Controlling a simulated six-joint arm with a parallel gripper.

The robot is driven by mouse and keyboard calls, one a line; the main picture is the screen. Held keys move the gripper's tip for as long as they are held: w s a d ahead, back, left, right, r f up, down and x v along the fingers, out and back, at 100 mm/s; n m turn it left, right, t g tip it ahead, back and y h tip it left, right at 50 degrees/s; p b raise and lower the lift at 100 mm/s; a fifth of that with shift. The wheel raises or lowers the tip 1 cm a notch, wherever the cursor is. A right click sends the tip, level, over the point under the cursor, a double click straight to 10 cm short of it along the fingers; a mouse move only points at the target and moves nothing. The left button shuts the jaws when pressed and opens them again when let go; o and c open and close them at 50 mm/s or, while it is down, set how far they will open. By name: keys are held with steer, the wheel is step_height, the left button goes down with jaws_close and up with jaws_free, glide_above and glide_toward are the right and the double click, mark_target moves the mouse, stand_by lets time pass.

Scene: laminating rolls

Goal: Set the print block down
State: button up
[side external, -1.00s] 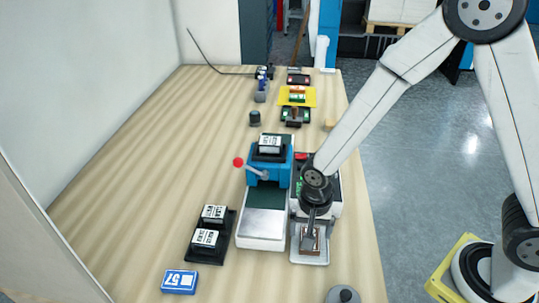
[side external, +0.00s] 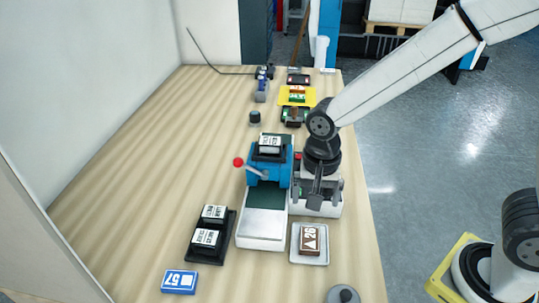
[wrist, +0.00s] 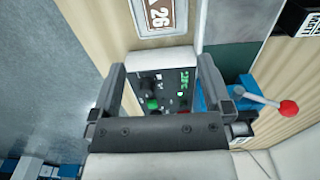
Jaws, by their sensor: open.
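The brown print block (side external: 311,237) has a white triangle and "26" on its top. It lies flat on a small light-grey tray (side external: 296,259) at the front of the bench. The block also shows at the top edge of the wrist view (wrist: 160,14), partly cut off. My gripper (side external: 317,201) is open and empty, behind and above the tray, over the white machine with the control panel. In the wrist view my gripper (wrist: 162,72) has its two fingers spread wide, with the panel between and beyond them.
A blue and white press (side external: 262,226) with a red-knobbed lever (side external: 239,162) stands left of the tray. A black rack (side external: 190,253) holds two black-and-white blocks. A blue "57" box (side external: 179,282) and a grey knob-topped piece (side external: 343,294) are near the front. The bench's left side is clear.

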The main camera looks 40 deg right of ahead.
steer(key=shift+r, duration=0.4)
steer(key=shift+d, duration=0.1)
stand_by(0.3)
steer(key=s+d+f+n+t, duration=0.2)
steer(key=s+d+n, duration=0.1)
steer(key=d+n, duration=0.6)
steer(key=shift+s+d+t, duration=0.3)
steer(key=shift+s+d, duration=0.1)
steer(key=shift+d, duration=0.45)
steer(key=shift+f, duration=0.1)
stand_by(0.5)
